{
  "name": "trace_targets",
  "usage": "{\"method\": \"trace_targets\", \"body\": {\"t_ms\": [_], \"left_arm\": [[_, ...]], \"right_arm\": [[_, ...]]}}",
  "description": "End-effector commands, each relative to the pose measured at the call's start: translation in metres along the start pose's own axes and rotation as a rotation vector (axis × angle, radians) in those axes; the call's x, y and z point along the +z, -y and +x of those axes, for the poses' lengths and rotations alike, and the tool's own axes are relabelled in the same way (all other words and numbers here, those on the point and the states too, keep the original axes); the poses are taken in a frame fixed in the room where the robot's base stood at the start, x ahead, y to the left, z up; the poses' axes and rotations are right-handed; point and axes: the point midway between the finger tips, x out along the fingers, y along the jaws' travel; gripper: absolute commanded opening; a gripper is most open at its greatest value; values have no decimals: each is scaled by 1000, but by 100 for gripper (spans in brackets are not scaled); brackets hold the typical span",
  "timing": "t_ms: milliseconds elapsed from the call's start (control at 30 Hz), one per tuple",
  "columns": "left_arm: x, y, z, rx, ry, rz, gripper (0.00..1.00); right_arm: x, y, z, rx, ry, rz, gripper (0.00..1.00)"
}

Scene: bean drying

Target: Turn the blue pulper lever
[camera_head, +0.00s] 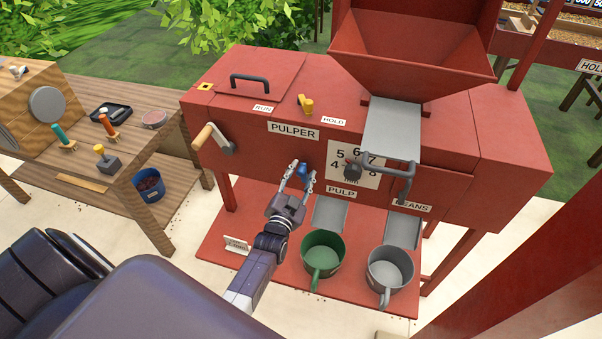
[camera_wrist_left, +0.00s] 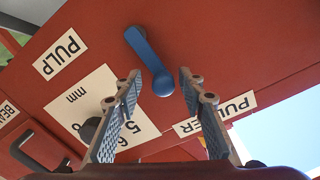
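The blue pulper lever (camera_wrist_left: 148,62) is on the red front face of the pulper (camera_head: 258,137). In the left wrist view its rounded knob end lies toward the gap between my fingertips. In the head view only a bit of the blue lever (camera_head: 303,172) shows between my fingers. My left gripper (camera_head: 298,173) is open in front of the lever, with a finger to each side; it also shows in the left wrist view (camera_wrist_left: 158,80). I cannot tell whether the fingers touch the lever. My right gripper is not in view.
A dial knob (camera_head: 353,171) and a dark handle (camera_head: 402,180) are on the front face to the right. A wooden-handled crank (camera_head: 208,138) is at the left. A green mug (camera_head: 322,256) and a grey mug (camera_head: 390,273) stand below on the red base.

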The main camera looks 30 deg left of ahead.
Motion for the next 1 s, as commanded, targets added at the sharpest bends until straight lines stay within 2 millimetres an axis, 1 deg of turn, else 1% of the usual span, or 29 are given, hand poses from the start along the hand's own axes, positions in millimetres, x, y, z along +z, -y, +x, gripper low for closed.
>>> {"method": "trace_targets", "body": {"t_ms": [167, 400, 500, 600, 733, 1000], "left_arm": [[2, -1, -28, 2, 5, 0, 37], [3, 0, -78, 1, 5, 2, 37], [3, 1, -95, 1, 6, 2, 37], [3, 1, -107, 1, 6, 1, 37], [3, 2, -115, 0, 5, 1, 37], [2, 2, -117, -1, 4, 1, 37]], "right_arm": [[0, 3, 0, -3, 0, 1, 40], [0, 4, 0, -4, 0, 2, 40], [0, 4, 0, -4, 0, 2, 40], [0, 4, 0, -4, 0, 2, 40], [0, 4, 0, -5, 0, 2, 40], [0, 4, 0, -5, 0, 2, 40]]}}
